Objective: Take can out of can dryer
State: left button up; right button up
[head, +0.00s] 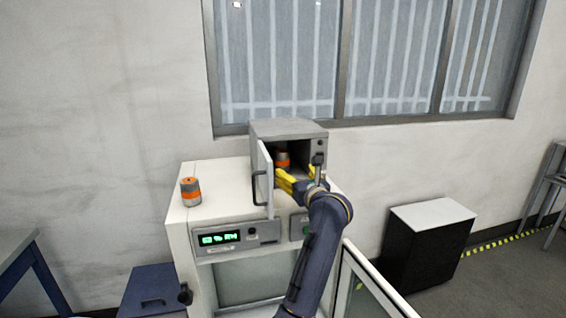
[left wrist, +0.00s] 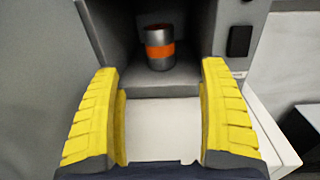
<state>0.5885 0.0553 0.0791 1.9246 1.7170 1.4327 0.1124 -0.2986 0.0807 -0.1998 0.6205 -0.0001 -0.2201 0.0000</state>
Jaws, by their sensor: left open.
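The can dryer (head: 290,128) is a small grey box on top of a white cabinet, with its door (head: 264,180) swung open. A grey can with an orange band (head: 282,159) stands upright inside it; it also shows in the left wrist view (left wrist: 160,48). My left gripper (head: 298,178) is open, with yellow fingers, at the front of the dryer's opening. In the left wrist view the open fingers (left wrist: 160,100) lie either side of the line to the can, short of it and not touching it. My right gripper is not in view.
A second orange-banded can (head: 190,192) stands on the left of the white cabinet top (head: 217,178). The cabinet's lower door (head: 370,285) is open at the front right. A black box with a white top (head: 428,240) stands on the floor at right.

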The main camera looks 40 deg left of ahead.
aim_at(284, 160)
pick_arm(q)
jog(key=x, duration=1.4)
jog(key=shift+s, duration=0.1)
jog(key=shift+r, duration=0.1)
jog(key=c, duration=1.4)
jog(key=shift+c, duration=0.2)
jog(key=shift+r, duration=0.1)
